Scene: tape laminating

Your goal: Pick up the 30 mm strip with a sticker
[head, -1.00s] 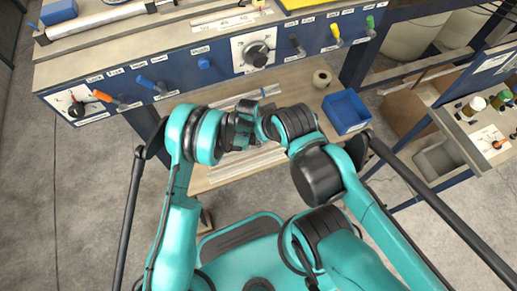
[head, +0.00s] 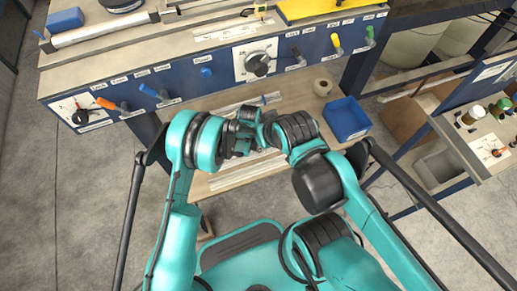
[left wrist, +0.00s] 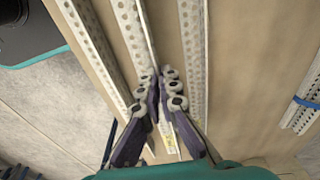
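Several pale perforated strips lie lengthwise on a light wooden shelf in the left wrist view, one left of my fingers (left wrist: 128,40) and one right of them (left wrist: 190,50). A narrow white strip (left wrist: 151,35) runs between my fingertips, and a yellowish sticker (left wrist: 167,148) shows farther down between the fingers. My left gripper (left wrist: 160,75) has its fingertips drawn together, apparently shut on this narrow strip. In the head view my left gripper (head: 240,140) is over the shelf, close to the right wrist. My right gripper (head: 252,113) is small and partly hidden there; its fingers cannot be made out.
A blue bin (head: 347,118) and a tape roll (head: 323,86) stand on the shelf (head: 300,105) at right. The blue panel with levers and a dial (head: 258,64) overhangs the shelf. Another strip with a blue band (left wrist: 305,102) lies at the far right in the wrist view.

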